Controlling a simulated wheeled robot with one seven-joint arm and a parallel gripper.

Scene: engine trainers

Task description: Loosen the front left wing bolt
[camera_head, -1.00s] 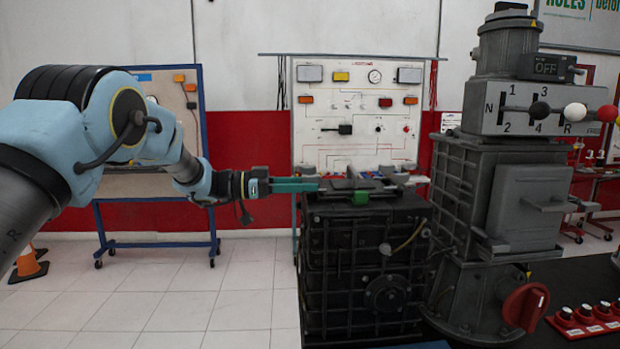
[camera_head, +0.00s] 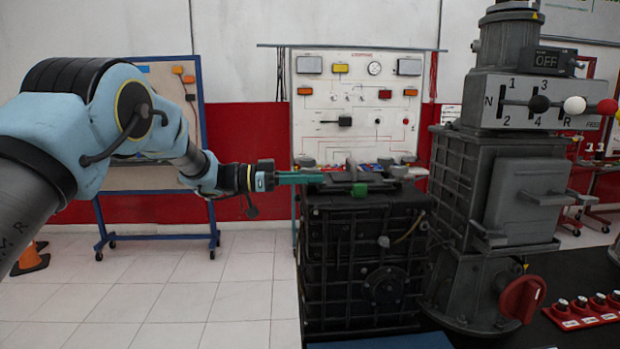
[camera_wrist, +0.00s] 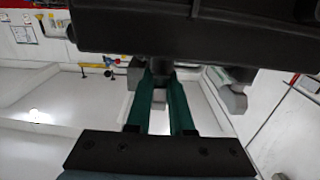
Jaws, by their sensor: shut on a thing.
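A black ribbed block (camera_head: 365,235) stands in the middle of the head view. Grey wing bolts sit on its top, one at the back left (camera_head: 306,162) and one at the right (camera_head: 398,171). My gripper (camera_head: 321,178) reaches in level from the left at the block's upper left edge. In the wrist view, my gripper's teal fingers (camera_wrist: 161,75) are shut on a dark grey wing bolt (camera_wrist: 160,68), beside the black block's dark body. The head view does not show the gripped bolt clearly. A grey bolt (camera_wrist: 232,98) stands apart to the right of the fingers.
A green part (camera_head: 360,190) sits at the block's front top edge. A tall grey gearbox trainer (camera_head: 500,180) with a shift panel stands close on the right. A white display board (camera_head: 355,110) is behind.

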